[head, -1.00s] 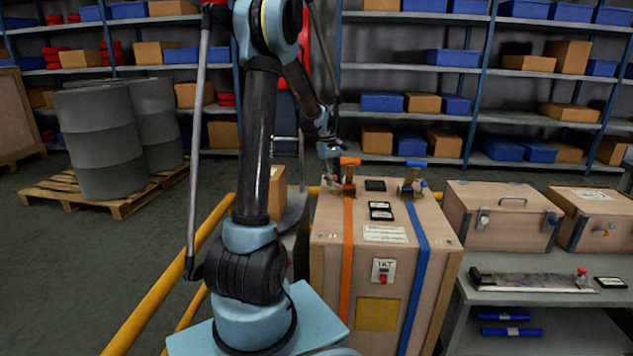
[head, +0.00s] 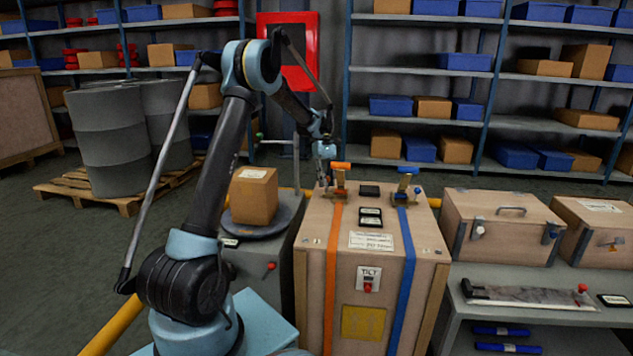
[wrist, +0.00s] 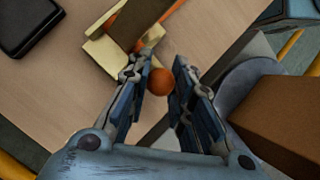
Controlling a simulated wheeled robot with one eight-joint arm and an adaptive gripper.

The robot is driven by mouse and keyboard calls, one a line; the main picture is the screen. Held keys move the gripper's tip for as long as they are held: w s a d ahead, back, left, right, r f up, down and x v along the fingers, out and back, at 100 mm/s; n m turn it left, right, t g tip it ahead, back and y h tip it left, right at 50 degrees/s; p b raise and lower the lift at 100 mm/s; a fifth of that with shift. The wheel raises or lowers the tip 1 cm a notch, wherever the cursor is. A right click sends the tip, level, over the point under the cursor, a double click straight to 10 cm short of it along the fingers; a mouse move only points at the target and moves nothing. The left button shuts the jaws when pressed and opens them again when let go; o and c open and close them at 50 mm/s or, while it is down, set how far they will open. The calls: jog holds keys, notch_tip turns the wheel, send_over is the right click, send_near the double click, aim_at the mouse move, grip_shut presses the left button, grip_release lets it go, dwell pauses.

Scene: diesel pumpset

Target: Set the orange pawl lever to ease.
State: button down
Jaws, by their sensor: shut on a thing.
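The orange strap (head: 332,262) runs over the top and down the front of a large wooden crate (head: 432,232). Its ratchet, with an orange handle (head: 341,166), sits on the crate's top at the left. My gripper (head: 326,186) is at the left side of this ratchet. In the wrist view, an orange round knob (wrist: 161,82), which looks like the end of the orange pawl lever, sits between my gripper's fingertips (wrist: 158,84). The fingers are shut on it. The ratchet's pale metal frame (wrist: 103,55) is just beyond. The lever's setting cannot be read.
A blue strap (head: 403,270) with its own ratchet (head: 407,186) lies to the right. Dark plates (head: 370,217) and a label lie on the crate's top. A cardboard box (head: 254,195) stands on a round plate left of the crate. A yellow rail (head: 112,329) runs at lower left.

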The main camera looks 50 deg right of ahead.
jog(key=shift+w, duration=0.1)
dwell(0.3)
jog(key=c, duration=1.7)
grip_release()
jog(key=shift+o, duration=0.2)
jog(key=shift+r, duration=0.1)
jog(key=v, duration=1.2)
jog(key=shift+w, duration=0.1)
